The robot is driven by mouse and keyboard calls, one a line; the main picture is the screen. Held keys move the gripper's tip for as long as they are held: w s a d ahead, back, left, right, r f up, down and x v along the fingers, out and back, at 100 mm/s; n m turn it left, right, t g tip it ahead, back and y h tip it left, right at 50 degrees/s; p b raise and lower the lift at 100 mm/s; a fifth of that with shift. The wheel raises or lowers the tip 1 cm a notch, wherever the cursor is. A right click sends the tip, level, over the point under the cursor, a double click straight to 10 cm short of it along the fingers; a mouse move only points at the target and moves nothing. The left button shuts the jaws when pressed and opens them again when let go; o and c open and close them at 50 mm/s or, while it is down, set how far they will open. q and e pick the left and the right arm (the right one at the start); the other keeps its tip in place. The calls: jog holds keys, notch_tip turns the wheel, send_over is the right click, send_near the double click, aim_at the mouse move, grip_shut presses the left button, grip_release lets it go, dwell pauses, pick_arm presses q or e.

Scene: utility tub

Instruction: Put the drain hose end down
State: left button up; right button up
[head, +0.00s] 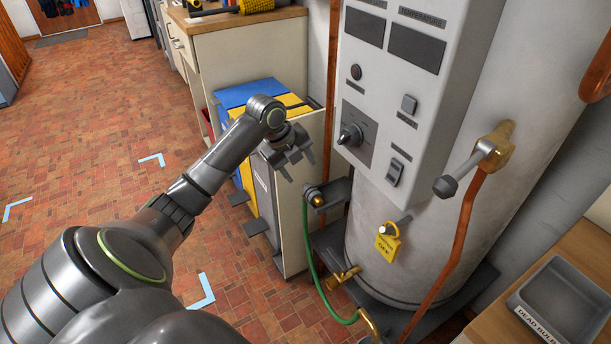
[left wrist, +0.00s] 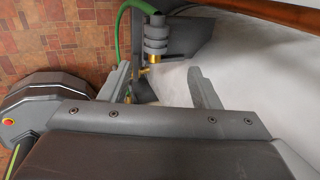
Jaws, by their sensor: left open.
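The green drain hose (head: 309,255) rises from a brass fitting low by the boiler to its end (head: 315,197), a grey and brass coupling beside a dark bracket (head: 340,190). Whether the bracket holds the end is unclear. My left gripper (head: 300,171) is open and empty, a little above and left of the hose end in the head view. In the left wrist view, the grey ribbed hose end (left wrist: 155,42) shows beyond the open fingers (left wrist: 160,88), apart from them. My right gripper is not in view.
The white boiler tank (head: 385,225) stands right of the hose on a dark base (head: 330,243), with a yellow tag (head: 387,244) and copper pipe (head: 452,245). A grey tray (head: 568,295) sits at the right. Tiled floor is open at left.

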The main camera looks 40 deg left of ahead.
pick_arm(q)
jog(key=s+f+n, duration=0.4)
jog(key=f, duration=0.5)
jog(key=s+f+n+g+y, duration=0.1)
jog(key=s+f+n, duration=0.25)
jog(key=f, duration=0.45)
jog(key=s+f+n, duration=0.4)
jog(key=f+n, duration=0.1)
jog(key=f, duration=0.4)
jog(key=s+d+f+n, duration=0.3)
jog(key=s+f, duration=0.4)
jog(key=s, duration=0.3)
jog(key=s+d+f+n+g+y, duration=0.1)
jog(key=s+d+f+n, duration=0.3)
jog(key=s+f, duration=0.3)
jog(key=s+d+f+n+g, duration=0.1)
jog(key=s+d+f+n, duration=0.2)
jog(key=s+f, duration=0.4)
jog(key=s, duration=0.6)
jog(key=shift+s+d+n+y, duration=0.2)
jog(key=shift+s+n+y, duration=0.05)
jog(key=shift+n+y, duration=0.15)
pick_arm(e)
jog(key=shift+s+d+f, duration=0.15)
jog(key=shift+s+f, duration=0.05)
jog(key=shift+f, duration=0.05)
pick_arm(q)
jog(key=shift+f, duration=0.1)
